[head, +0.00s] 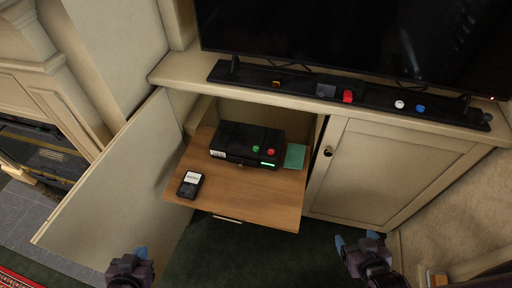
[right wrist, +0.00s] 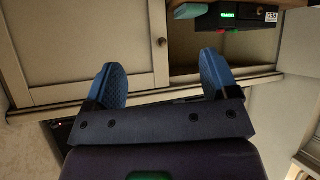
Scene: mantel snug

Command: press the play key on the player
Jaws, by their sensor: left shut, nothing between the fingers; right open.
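The player (head: 246,143) is a black box on a pulled-out wooden shelf (head: 250,200) in the open cabinet. A green key (head: 256,148) and a red key (head: 271,151) are on its top, with a lit green display (head: 267,164) on its front. Which key is play is too small to read. The player also shows in the right wrist view (right wrist: 250,18), upside down. My left gripper (head: 141,253) is shut and empty, low and left of the shelf. My right gripper (head: 356,240) is open and empty, right of the shelf; its spread blue fingers show in the wrist view (right wrist: 162,75).
A black remote-like device (head: 190,184) lies at the shelf's left, and a green pad (head: 294,156) right of the player. An open door (head: 110,185) stands left; a closed door (head: 385,170) is right. Small coloured items, including a red one (head: 347,96), sit above under the television (head: 350,40).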

